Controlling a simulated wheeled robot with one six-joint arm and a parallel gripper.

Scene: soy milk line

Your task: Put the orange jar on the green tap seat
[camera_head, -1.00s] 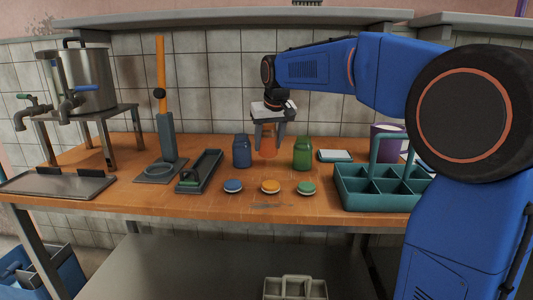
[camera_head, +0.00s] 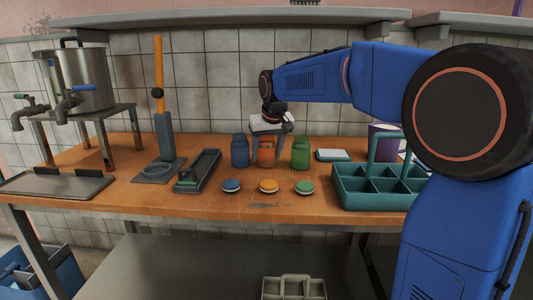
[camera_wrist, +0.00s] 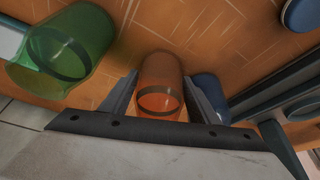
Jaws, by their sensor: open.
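The orange jar (camera_head: 266,152) stands upright on the wooden table between a blue jar (camera_head: 240,151) and a green jar (camera_head: 301,153). My gripper (camera_head: 268,133) is open at the orange jar, with its body behind and above it. In the wrist view the fingers (camera_wrist: 160,97) lie on either side of the orange jar (camera_wrist: 160,78), apart from it as far as I can tell. The pot with two taps (camera_head: 82,80) stands on a metal stand at the far left. A green-handled tap (camera_head: 32,104) hangs above a grey tray with two dark upright plates (camera_head: 58,185), probably the tap seats.
Three lids, blue (camera_head: 231,186), orange (camera_head: 269,187) and green (camera_head: 304,188), lie in front of the jars. A press with an orange lever (camera_head: 158,75) and a dark long tray (camera_head: 198,171) stand left. A teal crate (camera_head: 378,200) stands right.

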